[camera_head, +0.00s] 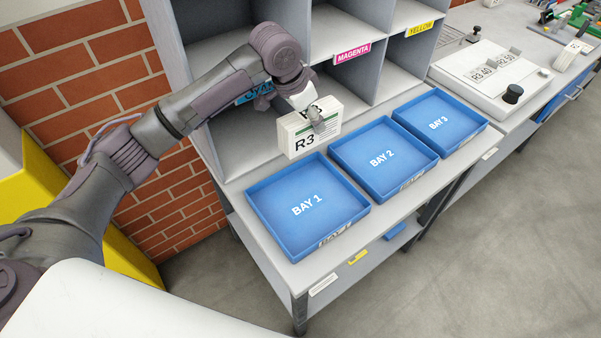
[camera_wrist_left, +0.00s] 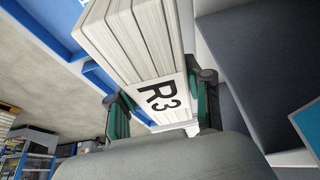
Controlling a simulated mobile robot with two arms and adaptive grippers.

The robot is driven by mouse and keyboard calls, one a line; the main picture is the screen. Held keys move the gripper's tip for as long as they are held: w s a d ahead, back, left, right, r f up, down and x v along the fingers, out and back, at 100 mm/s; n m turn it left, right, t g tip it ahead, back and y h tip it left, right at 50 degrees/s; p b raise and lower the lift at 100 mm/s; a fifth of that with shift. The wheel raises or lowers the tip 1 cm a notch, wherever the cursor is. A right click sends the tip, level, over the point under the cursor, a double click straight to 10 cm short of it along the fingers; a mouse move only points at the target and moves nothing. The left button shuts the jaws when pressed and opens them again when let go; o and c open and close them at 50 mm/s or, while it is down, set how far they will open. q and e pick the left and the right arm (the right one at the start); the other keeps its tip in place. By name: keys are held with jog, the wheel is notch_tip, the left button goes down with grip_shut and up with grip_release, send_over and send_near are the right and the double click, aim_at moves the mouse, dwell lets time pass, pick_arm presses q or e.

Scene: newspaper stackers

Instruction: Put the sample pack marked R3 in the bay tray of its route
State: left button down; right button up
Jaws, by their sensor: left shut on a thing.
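The white sample pack marked R3 (camera_head: 298,145) is held in my left gripper (camera_head: 317,120), above the shelf front just behind the bay trays. In the left wrist view the pack (camera_wrist_left: 140,45) sits between the two fingers of the left gripper (camera_wrist_left: 160,110), its R3 label facing the camera. Three empty blue trays stand in a row on the bench: BAY 1 (camera_head: 306,205), BAY 2 (camera_head: 382,158) and BAY 3 (camera_head: 439,122). The pack is nearest to the back edges of BAY 1 and BAY 2. My right gripper does not show.
A grey pigeonhole rack with MAGENTA (camera_head: 352,52) and YELLOW (camera_head: 420,29) labels stands behind the trays. A white device (camera_head: 490,75) with R3 40 and R3 50 lettering and a black knob sits to the right. A brick wall (camera_head: 90,90) is at the left.

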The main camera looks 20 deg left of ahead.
pick_arm(q)
jog(key=s+f+p, duration=0.1)
jog(key=s+f, duration=0.2)
jog(key=s+f+p, duration=0.1)
jog(key=s+f, duration=0.1)
jog(key=f, duration=0.1)
jog(key=s+a+f+p, duration=0.1)
jog(key=s+f, duration=0.1)
jog(key=s, duration=0.1)
jog(key=shift+s+f, duration=0.35)
jog(key=shift+f, duration=0.25)
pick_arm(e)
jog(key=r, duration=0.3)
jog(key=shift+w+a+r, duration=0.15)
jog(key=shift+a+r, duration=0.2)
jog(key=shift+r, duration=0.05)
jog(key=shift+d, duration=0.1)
pick_arm(q)
jog(key=c, duration=0.8)
grip_release()
jog(key=shift+f, duration=0.1)
jog(key=o, duration=0.3)
jog(key=shift+o, duration=0.2)
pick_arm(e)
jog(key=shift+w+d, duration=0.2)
